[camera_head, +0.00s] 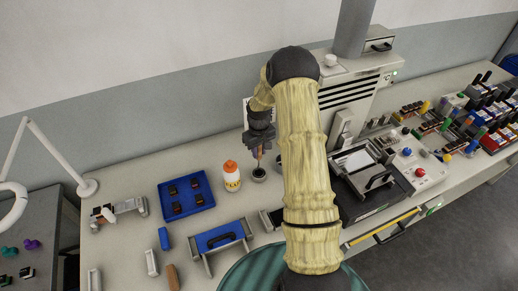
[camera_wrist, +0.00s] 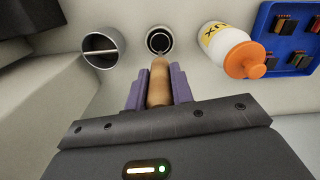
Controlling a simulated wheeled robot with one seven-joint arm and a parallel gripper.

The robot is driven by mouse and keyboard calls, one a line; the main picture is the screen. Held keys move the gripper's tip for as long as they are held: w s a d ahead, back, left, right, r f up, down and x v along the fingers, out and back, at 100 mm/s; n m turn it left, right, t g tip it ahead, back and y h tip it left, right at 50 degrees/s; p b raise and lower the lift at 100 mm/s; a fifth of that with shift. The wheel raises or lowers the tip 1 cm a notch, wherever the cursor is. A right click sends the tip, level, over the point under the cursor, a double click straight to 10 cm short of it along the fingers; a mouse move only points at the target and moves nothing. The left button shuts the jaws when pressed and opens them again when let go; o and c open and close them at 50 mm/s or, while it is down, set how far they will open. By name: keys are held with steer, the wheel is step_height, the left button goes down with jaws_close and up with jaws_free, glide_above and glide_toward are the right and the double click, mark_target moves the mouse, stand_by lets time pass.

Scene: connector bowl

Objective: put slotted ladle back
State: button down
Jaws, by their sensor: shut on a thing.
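My gripper (camera_head: 259,150) points down and is shut on the slotted ladle's brown handle (camera_wrist: 159,85); the handle also shows between the jaws in the head view (camera_head: 261,153). In the head view this holder (camera_head: 259,175) stands on the bench just below the gripper. I cannot make out the ladle's slotted end, nor whether the ladle touches the holder.
A white bottle with an orange cap (camera_head: 231,176) stands close left of the holder. A blue tray (camera_head: 187,212) lies farther left. A grey cylinder with a bar across it (camera_wrist: 100,51) is beside the holder. A large grey machine (camera_head: 345,100) stands to the right.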

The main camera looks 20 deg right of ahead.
steer(key=shift+f, duration=0.15)
steer(key=c, duration=1.2)
jaws_free()
step_height(320, 180, up, 12)
steer(key=b, duration=0.4)
steer(key=shift+r, duration=0.2)
